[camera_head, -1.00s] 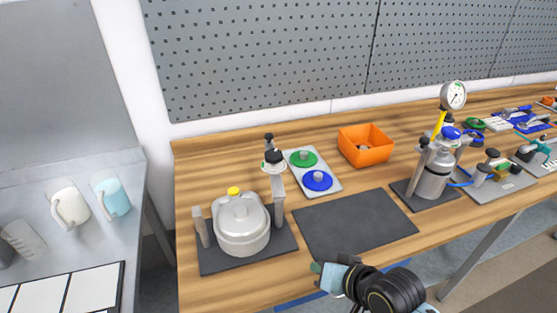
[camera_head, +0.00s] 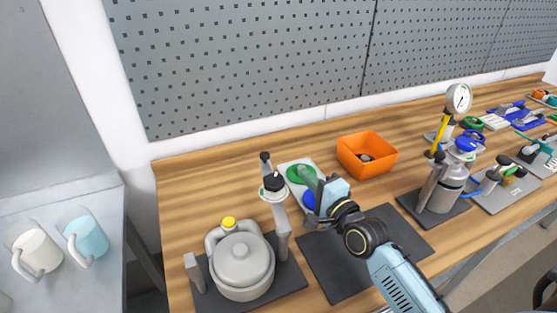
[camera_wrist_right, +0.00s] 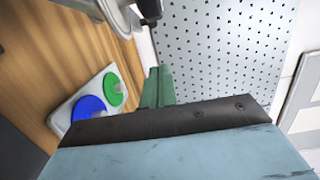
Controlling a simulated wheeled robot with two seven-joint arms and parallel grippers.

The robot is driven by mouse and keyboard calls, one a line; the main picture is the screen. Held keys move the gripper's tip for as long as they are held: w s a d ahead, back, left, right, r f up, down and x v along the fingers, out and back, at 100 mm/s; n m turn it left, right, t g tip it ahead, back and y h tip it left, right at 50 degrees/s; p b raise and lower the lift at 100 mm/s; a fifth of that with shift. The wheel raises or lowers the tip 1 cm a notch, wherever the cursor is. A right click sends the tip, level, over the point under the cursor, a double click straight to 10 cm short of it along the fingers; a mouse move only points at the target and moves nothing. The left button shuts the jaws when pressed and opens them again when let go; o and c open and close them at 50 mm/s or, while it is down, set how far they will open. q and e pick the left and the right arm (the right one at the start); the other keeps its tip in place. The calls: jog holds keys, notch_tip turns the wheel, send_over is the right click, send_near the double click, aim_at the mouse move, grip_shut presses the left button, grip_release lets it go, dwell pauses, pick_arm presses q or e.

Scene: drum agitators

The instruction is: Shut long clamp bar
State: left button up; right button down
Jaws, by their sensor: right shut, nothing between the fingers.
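A grey lidded vessel (camera_head: 242,262) with a yellow cap (camera_head: 229,222) stands on a dark base plate at the front left of the bench, between two upright posts. The clamp bar (camera_head: 277,207) stands raised at the right post, with a black knob (camera_head: 273,182) near its top; its lid-side is uncovered. My right gripper (camera_head: 320,190) is right of the raised bar, apart from it, above the disc tray. In the right wrist view its greenish fingers (camera_wrist_right: 158,86) are together and empty. Part of the bar and knob shows at that view's top (camera_wrist_right: 122,14). My left gripper is not in view.
A white tray (camera_head: 285,166) holds a green disc and a blue disc, partly hidden by my gripper. An orange bin (camera_head: 366,154) stands behind. A dark mat (camera_head: 405,222) lies right of the vessel. A second vessel (camera_head: 441,190) with a gauge stands further right.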

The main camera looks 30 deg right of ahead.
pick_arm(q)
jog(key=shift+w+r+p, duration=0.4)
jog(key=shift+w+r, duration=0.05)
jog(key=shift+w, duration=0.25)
pick_arm(e)
jog(key=w+a, duration=0.3)
jog(key=w, duration=0.5)
jog(key=shift+w+a, duration=0.3)
jog(key=shift+w, duration=0.05)
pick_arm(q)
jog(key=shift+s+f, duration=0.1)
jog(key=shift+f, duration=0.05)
pick_arm(e)
jog(key=shift+a, duration=0.1)
